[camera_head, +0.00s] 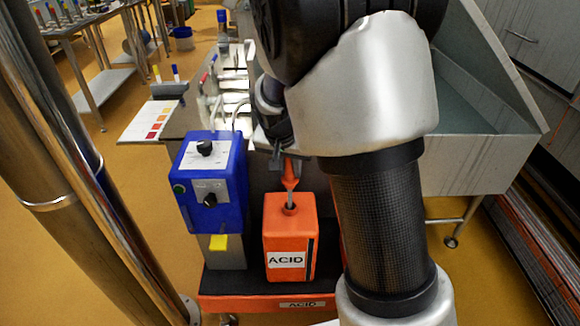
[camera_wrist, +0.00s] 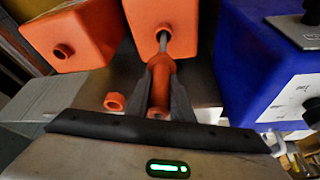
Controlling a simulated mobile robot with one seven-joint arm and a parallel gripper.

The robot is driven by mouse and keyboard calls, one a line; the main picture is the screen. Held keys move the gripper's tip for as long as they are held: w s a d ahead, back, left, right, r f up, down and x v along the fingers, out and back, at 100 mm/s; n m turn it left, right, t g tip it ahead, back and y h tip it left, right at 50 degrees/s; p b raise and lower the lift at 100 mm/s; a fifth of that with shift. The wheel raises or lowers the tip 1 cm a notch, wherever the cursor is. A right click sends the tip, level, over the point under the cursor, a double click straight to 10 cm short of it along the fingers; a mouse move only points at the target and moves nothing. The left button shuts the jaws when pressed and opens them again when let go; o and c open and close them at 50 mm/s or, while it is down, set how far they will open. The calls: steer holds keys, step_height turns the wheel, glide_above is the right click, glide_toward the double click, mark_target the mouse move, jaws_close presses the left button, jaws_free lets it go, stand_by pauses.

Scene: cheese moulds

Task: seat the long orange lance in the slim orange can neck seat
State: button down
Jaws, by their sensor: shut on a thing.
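My gripper (camera_head: 277,158) is shut on the orange head of the lance (camera_head: 290,178). In the wrist view my gripper (camera_wrist: 160,85) has a finger on each side of the orange lance head (camera_wrist: 160,72). The lance's thin grey rod points down to the neck opening in the top of an orange can (camera_head: 290,235) labelled ACID. The rod's lower end appears to be inside that neck, and the orange head is still apart above it. The same can is at the top of the wrist view (camera_wrist: 150,12). The rod's tip is hidden.
A blue pump box (camera_head: 208,182) stands close left of the can. A second orange can (camera_wrist: 75,38) with a neck stands beside it, mostly hidden by my arm in the head view. A small orange round piece (camera_wrist: 115,101) lies nearby. A grey sink (camera_head: 480,150) is at right.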

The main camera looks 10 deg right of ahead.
mark_target(289, 192)
steer(key=shift+f+b, duration=1.6)
steer(key=shift+f, duration=3.4)
steer(key=c, duration=1.5)
jaws_free()
steer(key=p+v, duration=0.4)
steer(key=v, duration=1.3)
steer(key=shift+r+p, duration=0.15)
steer(key=shift+p, duration=0.2)
